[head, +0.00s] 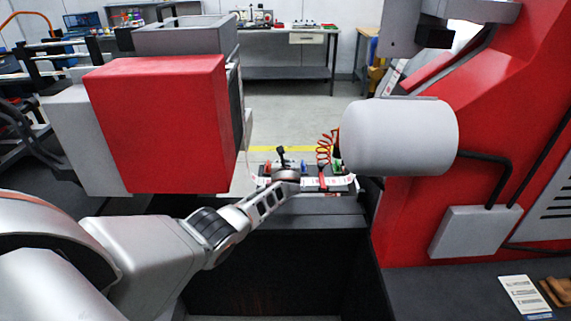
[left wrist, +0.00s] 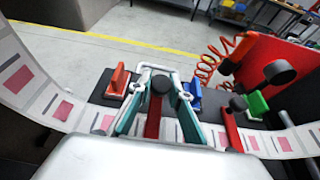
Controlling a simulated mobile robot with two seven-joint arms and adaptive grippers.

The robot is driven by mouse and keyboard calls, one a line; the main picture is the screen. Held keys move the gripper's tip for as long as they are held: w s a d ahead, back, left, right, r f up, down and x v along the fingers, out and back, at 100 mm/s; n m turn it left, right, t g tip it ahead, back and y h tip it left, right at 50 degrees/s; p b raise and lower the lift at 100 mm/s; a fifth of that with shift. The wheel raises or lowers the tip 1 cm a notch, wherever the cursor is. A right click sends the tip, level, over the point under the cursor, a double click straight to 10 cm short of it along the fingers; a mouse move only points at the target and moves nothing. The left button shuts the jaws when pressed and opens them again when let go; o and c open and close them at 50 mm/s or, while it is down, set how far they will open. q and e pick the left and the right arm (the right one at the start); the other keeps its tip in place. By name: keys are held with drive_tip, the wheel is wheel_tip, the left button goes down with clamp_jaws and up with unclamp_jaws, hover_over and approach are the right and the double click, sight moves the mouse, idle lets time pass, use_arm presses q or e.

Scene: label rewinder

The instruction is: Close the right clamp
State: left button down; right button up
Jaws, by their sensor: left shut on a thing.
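My left gripper (head: 287,174) reaches over the label web at the splice table. In the left wrist view its teal-padded fingers (left wrist: 157,112) are shut on a black-knobbed clamp handle (left wrist: 160,84). A red bar (left wrist: 153,123) lies below the knob between the fingers. Another red clamp bar (left wrist: 232,130) with a black knob (left wrist: 238,103) stands to the right, apart from the fingers. It crosses the web in the head view (head: 322,179). The printed label web (left wrist: 283,144) runs under both. The gripper hides much of the held clamp. My right gripper is not in view.
A red handle (left wrist: 118,78) stands left of the fingers. A blue part (left wrist: 193,92) and a green part (left wrist: 258,103) stand to the right. A coiled orange hose (head: 324,148) hangs behind. A grey cylinder (head: 400,136) and a big red box (head: 160,125) flank the arm.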

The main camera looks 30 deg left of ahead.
use_arm(q)
drive_tip(key=shift+f+g, duration=0.3)
drive_tip(key=shift+f, duration=0.25)
drive_tip(key=shift+a+f+g+h+p, duration=0.1)
drive_tip(key=shift+f+g+h+p, duration=0.3)
drive_tip(key=shift+f, duration=0.1)
idle(0.5)
idle(0.7)
idle(0.3)
drive_tip(key=c, duration=1.8)
unclamp_jaws()
drive_tip(key=shift+w+r, duration=0.1)
drive_tip(key=shift+w, duration=0.05)
drive_tip(key=shift+r, duration=0.1)
